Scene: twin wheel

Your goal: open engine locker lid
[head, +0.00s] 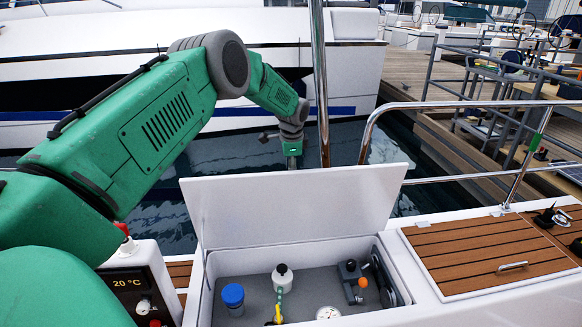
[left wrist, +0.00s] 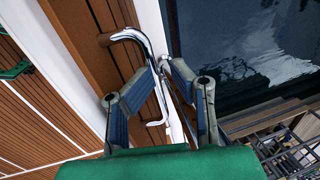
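The engine locker lid (head: 295,205) is a white panel in the head view. It stands raised and roughly upright at the back edge of the open locker (head: 255,265). My left arm reaches over from the left, and my left gripper (head: 290,160) is behind the lid's top edge, its lower part hidden by the lid. In the left wrist view my left gripper (left wrist: 163,70) has its fingertips close together with a narrow gap between them. Nothing is seen held there. My right gripper is not in view.
The locker holds a blue-capped container (head: 233,297), a white bottle (head: 282,275), a gauge (head: 328,313) and an orange-knobbed lever (head: 362,283). A chrome post (head: 320,90) and chrome rail (head: 440,104) stand close by the gripper. A teak hatch (head: 480,250) lies shut at right.

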